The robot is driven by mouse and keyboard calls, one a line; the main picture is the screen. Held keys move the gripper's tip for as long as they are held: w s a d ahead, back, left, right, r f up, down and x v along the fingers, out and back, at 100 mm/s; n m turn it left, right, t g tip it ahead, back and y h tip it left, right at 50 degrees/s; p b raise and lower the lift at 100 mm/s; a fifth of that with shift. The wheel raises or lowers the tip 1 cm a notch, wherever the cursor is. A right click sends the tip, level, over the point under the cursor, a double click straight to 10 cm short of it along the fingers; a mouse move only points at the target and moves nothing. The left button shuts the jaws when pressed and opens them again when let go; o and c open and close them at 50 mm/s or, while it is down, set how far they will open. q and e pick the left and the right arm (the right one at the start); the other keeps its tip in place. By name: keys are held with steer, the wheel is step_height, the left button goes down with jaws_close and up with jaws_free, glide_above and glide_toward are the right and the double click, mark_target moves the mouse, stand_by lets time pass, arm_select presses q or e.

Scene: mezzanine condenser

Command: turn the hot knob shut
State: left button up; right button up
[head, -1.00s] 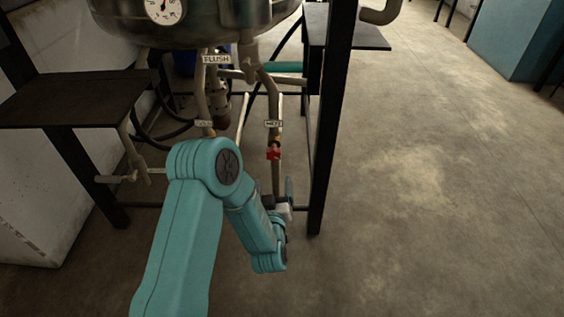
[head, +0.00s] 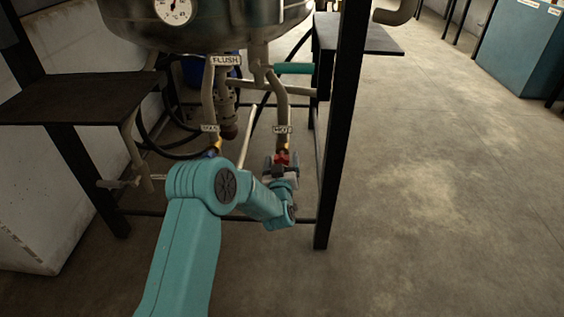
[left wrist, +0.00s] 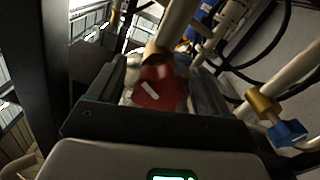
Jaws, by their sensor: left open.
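The red hot knob (head: 282,158) sits on the pipe under the label HOT (head: 283,130) in the head view. My left gripper (head: 281,166) is at the knob, with a finger showing on each side of it. In the left wrist view the red knob (left wrist: 160,88) lies between the two open fingers of the left gripper (left wrist: 165,95). Whether the fingers touch it I cannot tell. The blue knob (head: 214,151) is on the pipe to the left, partly behind my arm; it also shows in the left wrist view (left wrist: 288,133). My right gripper is not in view.
A steel tank (head: 205,22) with a gauge hangs above the pipes. A black frame post (head: 336,130) stands close to the right of the hot pipe. A dark shelf (head: 75,97) is at the left. The floor (head: 430,200) at the right is clear.

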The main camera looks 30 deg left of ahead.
arm_select(q)
steer(key=shift+w+a, duration=0.35)
steer(key=shift+w, duration=0.25)
steer(key=c, duration=1)
steer(key=shift+o, duration=0.2)
